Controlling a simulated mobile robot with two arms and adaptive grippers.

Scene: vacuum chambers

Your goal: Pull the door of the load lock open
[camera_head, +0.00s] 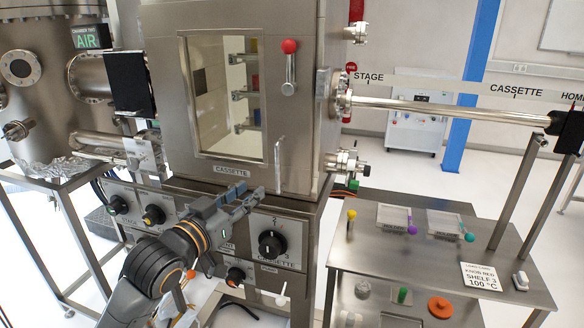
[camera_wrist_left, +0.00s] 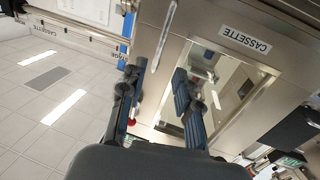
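The load lock (camera_head: 230,90) is a steel box with a windowed door. The door (camera_head: 170,110) looks shut; shelves with coloured items show through its window (camera_head: 222,95). A slim upright bar handle (camera_head: 278,165) is at the door's lower right; it also shows in the left wrist view (camera_wrist_left: 166,35). My left gripper (camera_head: 252,196) is below and left of the bar handle, in front of the door's lower edge. In the left wrist view its fingers (camera_wrist_left: 157,84) are apart with nothing between them. My right gripper is out of view.
A control panel with a large black knob (camera_head: 271,243) is below the load lock. A long rod (camera_head: 440,112) extends right from it. A steel side table (camera_head: 370,255) holds small trays at right. The chamber (camera_head: 45,100) stands left.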

